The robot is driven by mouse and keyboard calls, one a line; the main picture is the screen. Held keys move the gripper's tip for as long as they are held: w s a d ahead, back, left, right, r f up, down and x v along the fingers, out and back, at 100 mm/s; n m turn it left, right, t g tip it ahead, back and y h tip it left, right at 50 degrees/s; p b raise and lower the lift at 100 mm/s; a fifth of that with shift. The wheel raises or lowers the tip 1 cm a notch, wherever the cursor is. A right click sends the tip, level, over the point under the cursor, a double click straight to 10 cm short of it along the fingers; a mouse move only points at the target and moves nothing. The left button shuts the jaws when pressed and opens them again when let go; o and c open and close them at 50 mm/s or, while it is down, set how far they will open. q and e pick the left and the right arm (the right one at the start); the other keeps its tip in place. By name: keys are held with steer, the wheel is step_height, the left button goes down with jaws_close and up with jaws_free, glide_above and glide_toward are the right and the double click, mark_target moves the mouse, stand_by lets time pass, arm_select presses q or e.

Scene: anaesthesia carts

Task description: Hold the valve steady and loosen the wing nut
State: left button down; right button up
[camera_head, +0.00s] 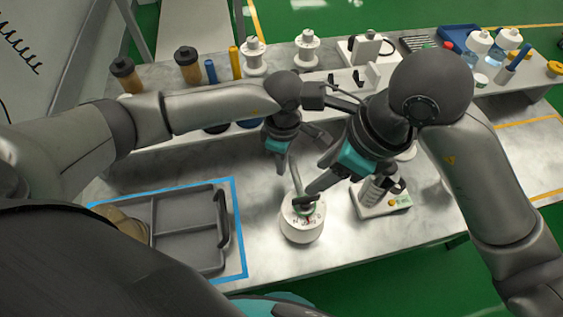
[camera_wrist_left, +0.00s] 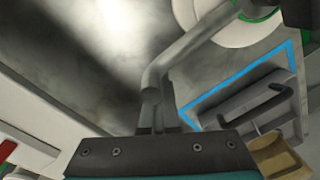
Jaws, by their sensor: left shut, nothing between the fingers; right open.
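The valve, a white round body (camera_head: 302,229) with small red and dark marks on top, stands on the bench.
A grey divided tray (camera_head: 187,228) with a black handle lies inside a blue outline at left. A white device (camera_head: 381,204) with a bottle stands right of the valve. Bottles and white fittings (camera_head: 254,58) line the back shelf. The bench between tray and valve is clear.

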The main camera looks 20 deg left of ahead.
arm_select(q)
steer(key=c, duration=1.6)
jaws_free()
steer(key=c, duration=1.1)
jaws_free()
steer(key=r, duration=1.5)
steer(key=shift+w+r, duration=0.15)
steer(key=shift+w, duration=0.25)
